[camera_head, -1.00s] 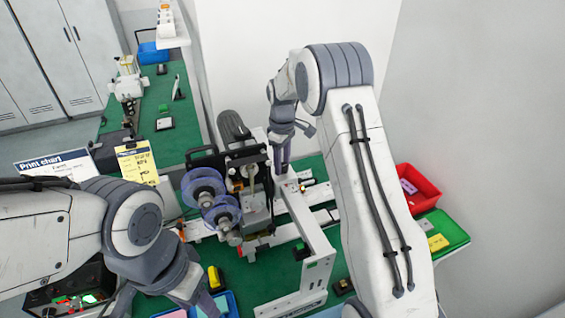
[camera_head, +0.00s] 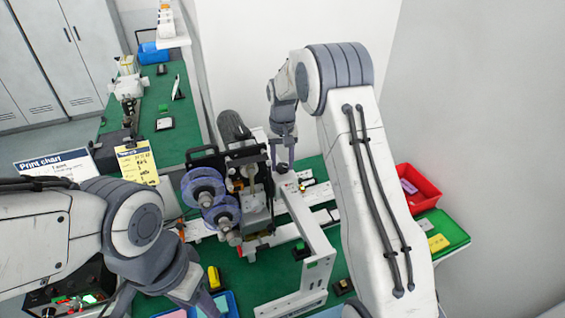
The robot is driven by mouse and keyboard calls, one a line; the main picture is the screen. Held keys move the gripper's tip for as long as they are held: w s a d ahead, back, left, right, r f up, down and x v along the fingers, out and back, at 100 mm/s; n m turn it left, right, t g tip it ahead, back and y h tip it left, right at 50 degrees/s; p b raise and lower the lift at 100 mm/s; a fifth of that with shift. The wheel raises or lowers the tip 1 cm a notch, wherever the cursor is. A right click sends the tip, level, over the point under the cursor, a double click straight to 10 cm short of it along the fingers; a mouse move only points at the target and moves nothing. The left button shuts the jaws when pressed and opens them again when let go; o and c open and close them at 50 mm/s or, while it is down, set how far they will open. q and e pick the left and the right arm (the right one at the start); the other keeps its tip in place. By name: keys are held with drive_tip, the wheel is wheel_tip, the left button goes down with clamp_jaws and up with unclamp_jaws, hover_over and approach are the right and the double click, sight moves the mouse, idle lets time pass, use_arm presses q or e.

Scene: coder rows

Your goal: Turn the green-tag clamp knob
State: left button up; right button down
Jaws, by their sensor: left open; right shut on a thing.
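My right gripper (camera_head: 283,156) reaches down at the top end of a white bracket (camera_head: 308,228) beside the coder machine (camera_head: 245,185). It is shut on a small dark knob (camera_head: 282,168), mostly hidden by the fingers. I cannot make out a tag on this knob; a small green patch (camera_head: 312,265) shows lower on the bracket. My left gripper (camera_head: 203,303) is at the lower left, open, near a blue tray (camera_head: 229,302), apart from the machine. Its fingertips are partly hard to see.
A red bin (camera_head: 426,196) and a yellow block (camera_head: 438,242) are on the green bench at right. Clear blue reels (camera_head: 203,187) stick out of the machine. A print chart sign (camera_head: 55,170) stands at left.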

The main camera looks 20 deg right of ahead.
drive_tip(key=m, duration=0.4)
drive_tip(key=shift+m, duration=2.6)
drive_tip(key=shift+c, duration=1.9)
unclamp_jaws()
drive_tip(key=shift+r, duration=0.1)
